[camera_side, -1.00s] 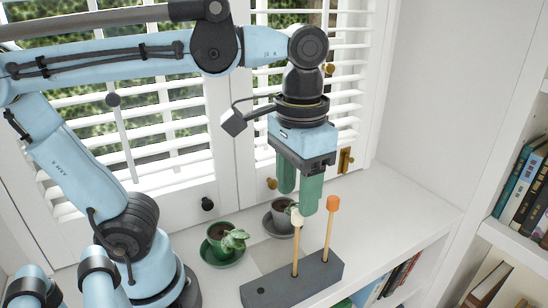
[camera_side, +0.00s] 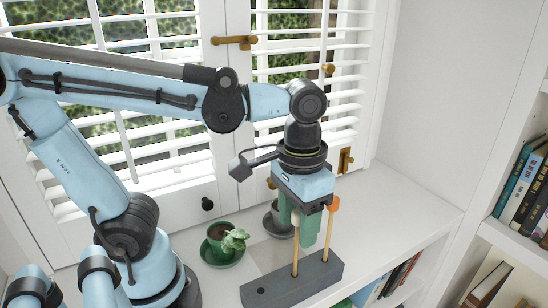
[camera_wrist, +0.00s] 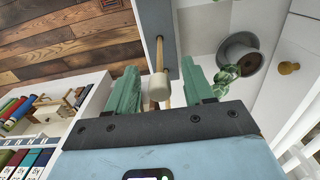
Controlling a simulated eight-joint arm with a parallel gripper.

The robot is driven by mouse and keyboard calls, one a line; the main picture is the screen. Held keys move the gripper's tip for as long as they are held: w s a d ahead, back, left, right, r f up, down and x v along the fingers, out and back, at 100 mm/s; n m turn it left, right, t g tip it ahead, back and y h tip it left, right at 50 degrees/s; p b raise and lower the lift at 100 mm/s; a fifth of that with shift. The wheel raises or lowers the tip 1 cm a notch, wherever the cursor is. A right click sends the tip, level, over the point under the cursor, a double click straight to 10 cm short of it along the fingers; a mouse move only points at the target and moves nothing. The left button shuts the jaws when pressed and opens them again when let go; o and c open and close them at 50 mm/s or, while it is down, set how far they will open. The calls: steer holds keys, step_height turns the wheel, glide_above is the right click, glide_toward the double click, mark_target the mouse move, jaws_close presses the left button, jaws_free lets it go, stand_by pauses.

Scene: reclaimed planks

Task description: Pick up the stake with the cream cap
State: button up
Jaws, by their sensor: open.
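The stake with the cream cap (camera_side: 295,258) stands upright in the dark grey block (camera_side: 308,278) on the white shelf. Its cream cap (camera_wrist: 158,86) shows between the two green fingers in the wrist view. My gripper (camera_side: 297,233) points down over the block, with its fingers apart on either side of the upper stake; it also shows in the wrist view (camera_wrist: 159,68). It is open and not closed on the stake. A second stake with an orange cap (camera_side: 333,203) stands in the same block, just right of the gripper.
A potted plant on a green saucer (camera_side: 222,264) stands left of the block. A grey pot (camera_side: 277,212) stands behind the gripper, partly hidden. Window shutters are at the back. Books (camera_side: 526,190) fill the shelves at right. The shelf right of the block is clear.

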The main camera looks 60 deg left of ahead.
jaws_close()
steer(key=shift+r, duration=0.1)
